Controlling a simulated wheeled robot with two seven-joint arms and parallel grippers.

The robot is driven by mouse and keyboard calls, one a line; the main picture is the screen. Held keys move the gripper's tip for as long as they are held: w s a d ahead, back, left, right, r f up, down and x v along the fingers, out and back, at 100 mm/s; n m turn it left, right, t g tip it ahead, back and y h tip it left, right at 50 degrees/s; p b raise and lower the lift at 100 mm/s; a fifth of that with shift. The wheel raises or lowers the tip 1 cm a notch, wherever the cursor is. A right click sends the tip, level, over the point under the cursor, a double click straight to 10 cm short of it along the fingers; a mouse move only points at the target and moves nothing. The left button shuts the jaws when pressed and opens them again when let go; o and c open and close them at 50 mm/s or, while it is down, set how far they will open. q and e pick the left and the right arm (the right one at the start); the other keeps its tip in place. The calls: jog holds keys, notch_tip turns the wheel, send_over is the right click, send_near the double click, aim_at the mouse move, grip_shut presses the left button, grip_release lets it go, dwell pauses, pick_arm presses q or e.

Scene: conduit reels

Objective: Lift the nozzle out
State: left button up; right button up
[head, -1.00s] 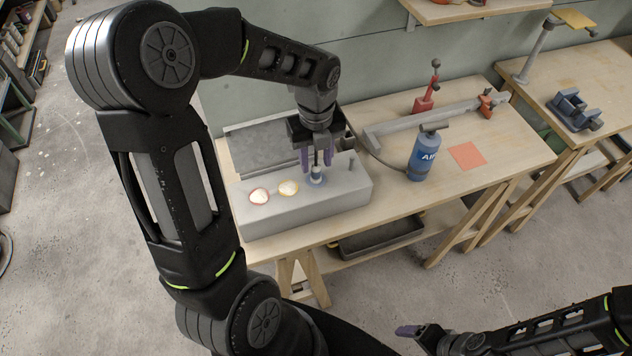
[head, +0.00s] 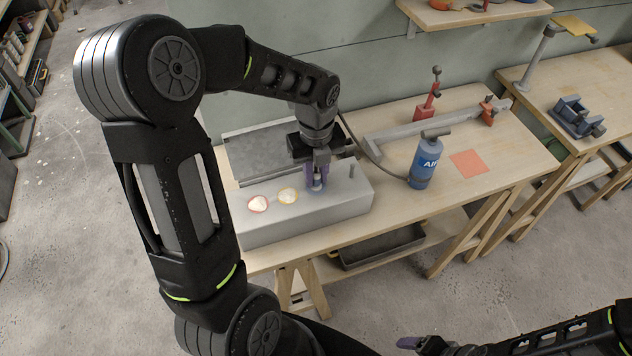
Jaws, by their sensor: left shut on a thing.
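The fingertips are close to the block's top, and I cannot tell how deep the nozzle sits. A dark hose (head: 365,152) runs from behind the gripper to the blue air cylinder (head: 425,164). My right gripper (head: 408,343) shows only partly at the bottom edge, away from the bench; its opening is unclear.
Behind are a grey bar (head: 430,127) and a red clamp (head: 428,100). An orange square (head: 469,163) lies right.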

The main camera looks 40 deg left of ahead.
pick_arm(q)
grip_shut()
dwell(0.4)
jog(key=shift+r+p, duration=3.3)
jog(key=shift+r, duration=0.5)
jog(key=shift+r+p, duration=0.45)
jog(key=shift+r, duration=0.75)
